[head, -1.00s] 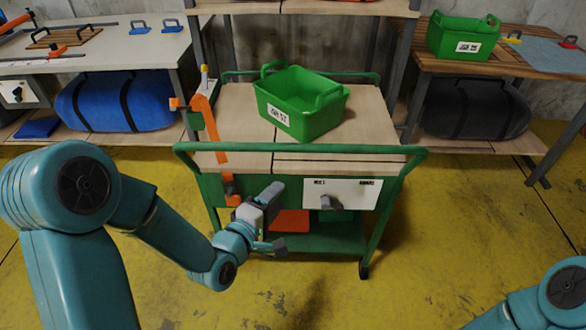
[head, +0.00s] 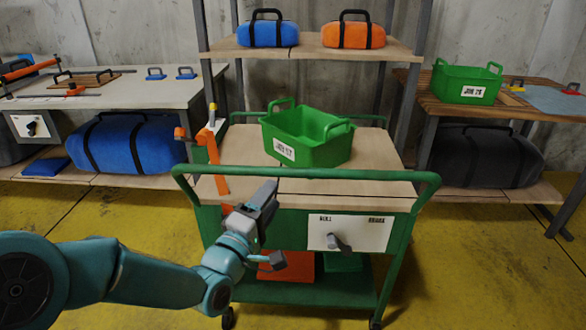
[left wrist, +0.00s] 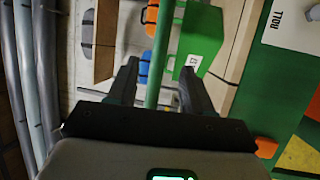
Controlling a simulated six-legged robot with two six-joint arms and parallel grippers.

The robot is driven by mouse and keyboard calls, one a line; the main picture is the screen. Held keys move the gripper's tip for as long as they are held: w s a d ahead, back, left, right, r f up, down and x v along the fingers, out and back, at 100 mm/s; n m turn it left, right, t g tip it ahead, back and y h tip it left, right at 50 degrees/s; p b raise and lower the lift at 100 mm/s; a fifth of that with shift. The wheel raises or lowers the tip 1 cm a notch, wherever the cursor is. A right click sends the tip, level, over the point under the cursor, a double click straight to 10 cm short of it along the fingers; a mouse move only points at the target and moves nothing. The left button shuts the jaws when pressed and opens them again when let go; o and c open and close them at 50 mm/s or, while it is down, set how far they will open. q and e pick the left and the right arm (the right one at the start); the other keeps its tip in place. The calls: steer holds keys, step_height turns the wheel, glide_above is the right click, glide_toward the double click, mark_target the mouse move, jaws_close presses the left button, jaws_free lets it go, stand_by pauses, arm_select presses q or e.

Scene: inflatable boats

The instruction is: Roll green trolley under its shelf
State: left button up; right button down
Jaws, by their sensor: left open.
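The green trolley (head: 293,173) stands in the middle of the head view, with a wooden top and a green push bar along its near side. Its front panel (head: 365,232) reads ROLL and BRAKE and carries a grey lever (head: 338,243). A metal-framed shelf (head: 312,50) rises just behind the trolley. My left gripper (head: 269,228) is open and empty in front of the trolley, below the push bar in the picture. In the left wrist view, a green bar (left wrist: 160,60) shows between the open fingers (left wrist: 157,80); contact cannot be told. My right gripper is out of view.
A green crate (head: 335,149) and an orange clamp (head: 214,160) are on the trolley. Blue (head: 268,34) and orange (head: 354,36) bags sit on the shelf's upper board. Benches flank it left (head: 120,95) and right (head: 450,108). Yellow floor is open on both sides.

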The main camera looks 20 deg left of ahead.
arm_select(q)
steer(key=x, duration=1.1)
steer(key=shift+c, duration=0.4)
jaws_close()
